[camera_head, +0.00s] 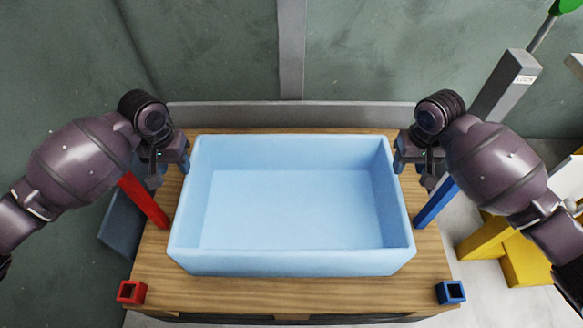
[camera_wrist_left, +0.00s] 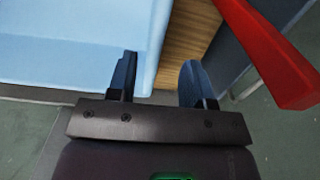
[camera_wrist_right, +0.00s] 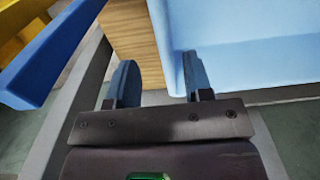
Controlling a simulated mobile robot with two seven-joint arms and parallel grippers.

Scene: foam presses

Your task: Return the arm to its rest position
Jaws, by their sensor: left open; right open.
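A light blue, empty open bin (camera_head: 290,262) stands on a wooden pallet-like top (camera_head: 290,292). My left gripper (camera_head: 171,168) is at the bin's left side towards the back, open and empty. In the left wrist view its fingers (camera_wrist_left: 160,72) appear on either side of the bin's wall (camera_wrist_left: 158,45). My right gripper (camera_head: 413,166) is at the bin's right side towards the back, also open. In the right wrist view its fingers (camera_wrist_right: 158,74) appear on either side of the opposite wall (camera_wrist_right: 160,30). I cannot tell whether the fingers touch the walls.
A red post (camera_head: 148,204) stands close by my left gripper and a blue post (camera_head: 436,203) by my right. Red (camera_head: 131,292) and blue (camera_head: 451,292) square sockets sit at the front corners. Yellow blocks (camera_head: 522,258) stand at the right.

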